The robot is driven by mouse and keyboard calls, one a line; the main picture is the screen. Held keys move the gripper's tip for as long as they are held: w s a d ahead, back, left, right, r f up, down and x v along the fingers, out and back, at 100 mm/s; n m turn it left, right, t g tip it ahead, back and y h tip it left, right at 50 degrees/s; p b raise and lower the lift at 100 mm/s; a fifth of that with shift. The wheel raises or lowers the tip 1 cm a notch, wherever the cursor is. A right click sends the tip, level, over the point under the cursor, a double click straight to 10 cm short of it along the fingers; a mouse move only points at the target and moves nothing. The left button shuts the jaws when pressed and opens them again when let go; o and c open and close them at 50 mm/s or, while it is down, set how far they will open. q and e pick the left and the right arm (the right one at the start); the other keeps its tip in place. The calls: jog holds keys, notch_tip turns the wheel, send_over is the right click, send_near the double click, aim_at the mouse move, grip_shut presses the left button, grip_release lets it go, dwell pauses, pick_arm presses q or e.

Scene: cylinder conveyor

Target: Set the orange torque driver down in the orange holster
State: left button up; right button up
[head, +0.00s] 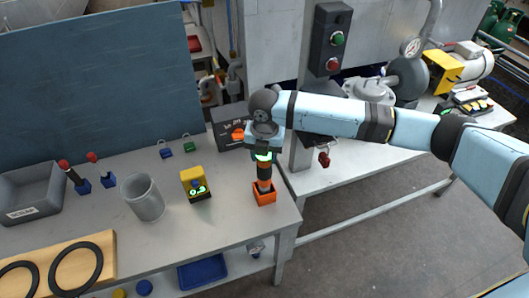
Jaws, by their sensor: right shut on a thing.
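The orange torque driver (264,172) stands about upright, with a dark body and an orange band low down. My right gripper (263,154) is shut on its upper part from above. The orange holster (264,198) is a small square box near the right front of the grey bench. The driver's lower end is at the holster's mouth; how deep it sits cannot be told. My left gripper is not in view.
A yellow and black device (195,182) and a grey cup (143,197) stand left of the holster. A dark box (228,128) is behind it. A grey bin (30,190) is far left. The bench's right edge (297,205) is close to the holster.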

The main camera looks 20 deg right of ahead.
dwell(0.3)
jog(key=shift+f, duration=1.55)
jog(key=o, duration=1.3)
